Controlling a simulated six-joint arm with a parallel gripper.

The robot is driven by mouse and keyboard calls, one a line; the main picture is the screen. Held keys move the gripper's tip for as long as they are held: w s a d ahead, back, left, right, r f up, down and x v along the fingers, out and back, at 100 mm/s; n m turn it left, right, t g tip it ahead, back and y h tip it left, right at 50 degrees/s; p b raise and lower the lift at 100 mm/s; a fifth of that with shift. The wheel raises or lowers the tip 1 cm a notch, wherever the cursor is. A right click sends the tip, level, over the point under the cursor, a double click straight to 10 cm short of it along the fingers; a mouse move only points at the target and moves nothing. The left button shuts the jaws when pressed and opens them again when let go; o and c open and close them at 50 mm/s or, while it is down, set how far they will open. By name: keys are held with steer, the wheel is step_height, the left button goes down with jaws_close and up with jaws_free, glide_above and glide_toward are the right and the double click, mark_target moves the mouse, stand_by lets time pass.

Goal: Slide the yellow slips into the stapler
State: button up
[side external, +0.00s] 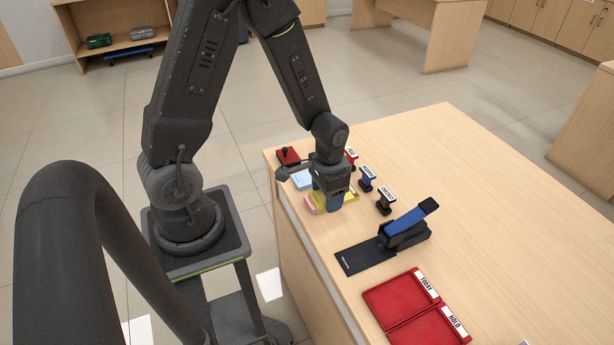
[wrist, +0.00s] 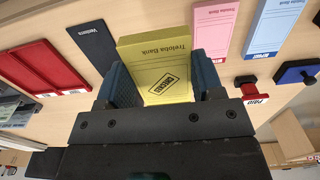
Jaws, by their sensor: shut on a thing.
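In the side view the yellow slips (side external: 351,198) show partly behind my gripper (side external: 335,203), low over the counter's near edge. I cannot tell whether they touch the counter. The stapler (side external: 405,232), with a raised blue lever and a flat black base plate, stands to the right, apart from the slips. The black plate (wrist: 91,44) also shows in the wrist view.
Pink slips (wrist: 213,30) and light blue slips (wrist: 277,30) lie beside the yellow ones. Several stamps stand behind, including a black one (side external: 385,203) between gripper and stapler. Red trays (side external: 400,300) lie nearer the camera. The counter (side external: 480,190) behind the stapler is clear.

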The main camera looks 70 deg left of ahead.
glide_toward(363, 255)
steer(key=s, duration=0.4)
steer(key=shift+f, duration=3.4)
steer(key=shift+w+f, duration=0.15)
steer(key=shift+w, duration=0.85)
steer(key=shift+w, duration=1)
steer(key=o, duration=1)
steer(key=shift+o, duration=0.2)
